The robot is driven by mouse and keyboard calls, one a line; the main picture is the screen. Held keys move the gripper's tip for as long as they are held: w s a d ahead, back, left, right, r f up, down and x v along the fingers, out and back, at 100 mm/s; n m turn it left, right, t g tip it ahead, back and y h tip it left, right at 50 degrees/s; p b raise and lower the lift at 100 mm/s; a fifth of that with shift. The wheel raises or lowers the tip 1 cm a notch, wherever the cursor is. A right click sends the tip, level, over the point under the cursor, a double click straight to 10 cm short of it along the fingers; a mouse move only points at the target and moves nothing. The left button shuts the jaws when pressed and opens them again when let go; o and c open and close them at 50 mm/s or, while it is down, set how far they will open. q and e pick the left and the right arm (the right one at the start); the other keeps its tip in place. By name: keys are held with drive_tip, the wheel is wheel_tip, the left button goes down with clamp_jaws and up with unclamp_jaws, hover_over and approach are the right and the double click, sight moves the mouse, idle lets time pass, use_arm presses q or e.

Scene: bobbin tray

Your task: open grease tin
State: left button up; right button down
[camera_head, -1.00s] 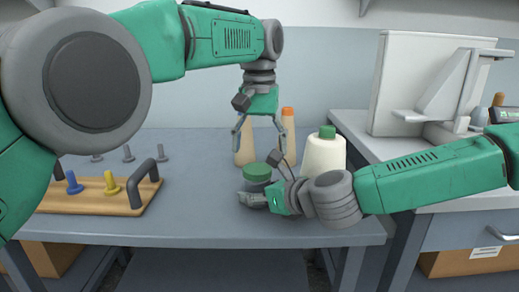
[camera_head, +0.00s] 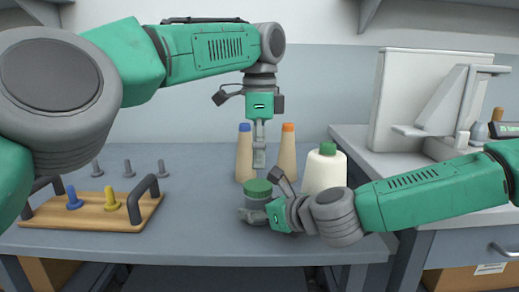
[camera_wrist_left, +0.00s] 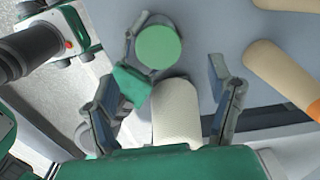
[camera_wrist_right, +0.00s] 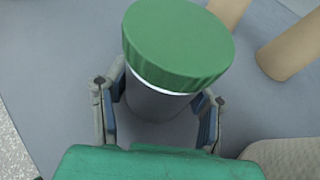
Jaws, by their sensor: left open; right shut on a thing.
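The grease tin (camera_head: 257,208) is a short grey tin with a wide green lid (camera_head: 258,187), standing upright on the table. The lid is on in the right wrist view (camera_wrist_right: 178,45), with a thin pale band beneath it. My right gripper (camera_head: 258,215) is shut around the grey body, one finger on each side (camera_wrist_right: 158,105), below the lid. My left gripper (camera_head: 259,162) points straight down just above the lid, seen edge-on. In the left wrist view its fingers are wide apart and empty (camera_wrist_left: 165,75), with the round lid (camera_wrist_left: 158,47) beyond them.
Two tan cones, blue-tipped (camera_head: 244,155) and orange-tipped (camera_head: 287,152), stand behind the tin. A cream bottle (camera_head: 324,172) with a green cap is close to my right gripper. A wooden tray (camera_head: 100,217) with pegs and handles lies left. The table between tray and tin is clear.

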sight(259, 185)
use_arm(q)
drive_tip(key=shift+f, duration=3.55)
drive_tip(key=c, duration=1.2)
drive_tip(key=n, duration=0.3)
drive_tip(key=shift+a, duration=0.1)
drive_tip(key=n, duration=0.4)
drive_tip(key=shift+s+r, duration=0.15)
drive_tip(key=shift+s, duration=0.1)
drive_tip(key=shift+r, duration=0.1)
drive_tip(key=shift+r, duration=1)
